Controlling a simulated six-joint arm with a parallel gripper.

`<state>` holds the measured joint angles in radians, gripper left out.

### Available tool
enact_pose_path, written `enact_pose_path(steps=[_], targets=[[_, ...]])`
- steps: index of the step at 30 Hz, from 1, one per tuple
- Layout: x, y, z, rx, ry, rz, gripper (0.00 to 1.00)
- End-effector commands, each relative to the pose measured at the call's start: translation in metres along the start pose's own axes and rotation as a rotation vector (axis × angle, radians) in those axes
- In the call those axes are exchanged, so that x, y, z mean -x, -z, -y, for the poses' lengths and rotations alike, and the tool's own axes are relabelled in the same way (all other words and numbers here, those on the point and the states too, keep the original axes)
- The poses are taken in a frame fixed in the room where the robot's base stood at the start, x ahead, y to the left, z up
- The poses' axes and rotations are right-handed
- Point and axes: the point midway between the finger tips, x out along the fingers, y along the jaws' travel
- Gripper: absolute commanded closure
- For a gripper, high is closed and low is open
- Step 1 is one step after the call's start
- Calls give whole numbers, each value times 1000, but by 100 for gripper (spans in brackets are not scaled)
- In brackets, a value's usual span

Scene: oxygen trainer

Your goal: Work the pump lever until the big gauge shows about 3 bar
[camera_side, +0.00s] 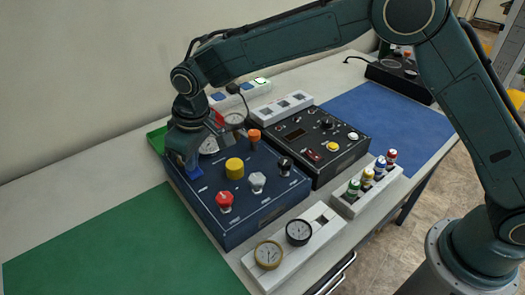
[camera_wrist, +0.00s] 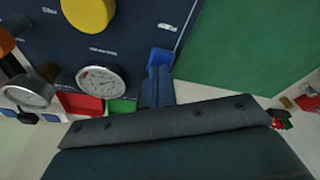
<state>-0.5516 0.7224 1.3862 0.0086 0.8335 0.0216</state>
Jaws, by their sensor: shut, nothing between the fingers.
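The dark blue pump panel (camera_side: 262,205) lies on the bench. A bright blue piece (camera_side: 194,173), probably the pump lever's handle, is at its left rear edge; it also shows in the wrist view (camera_wrist: 161,58). My gripper (camera_side: 187,160) is shut and empty, fingers down, right at this piece. In the wrist view my fingertips (camera_wrist: 158,76) overlap its near side; I cannot tell whether they touch it. A large white-faced gauge (camera_wrist: 101,82) stands beside my fingers, and shows partly behind my gripper in the side view (camera_side: 209,146). Its needle is too small to read.
Red (camera_side: 225,200), yellow (camera_side: 235,167), grey (camera_side: 258,182), black (camera_side: 285,166) and orange (camera_side: 254,137) knobs rise from the panel. A second gauge (camera_wrist: 28,91) stands beside the big one. A black panel (camera_side: 320,150) adjoins at right. The green mat (camera_side: 95,245) is clear.

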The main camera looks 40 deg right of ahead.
Motion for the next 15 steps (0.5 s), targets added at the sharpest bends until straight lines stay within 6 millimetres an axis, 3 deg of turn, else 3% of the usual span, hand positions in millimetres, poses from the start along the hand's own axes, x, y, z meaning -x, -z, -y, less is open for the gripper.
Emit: enact_pose_path(steps=[15], targets=[[17, 3, 0, 0, 0, -1, 100]])
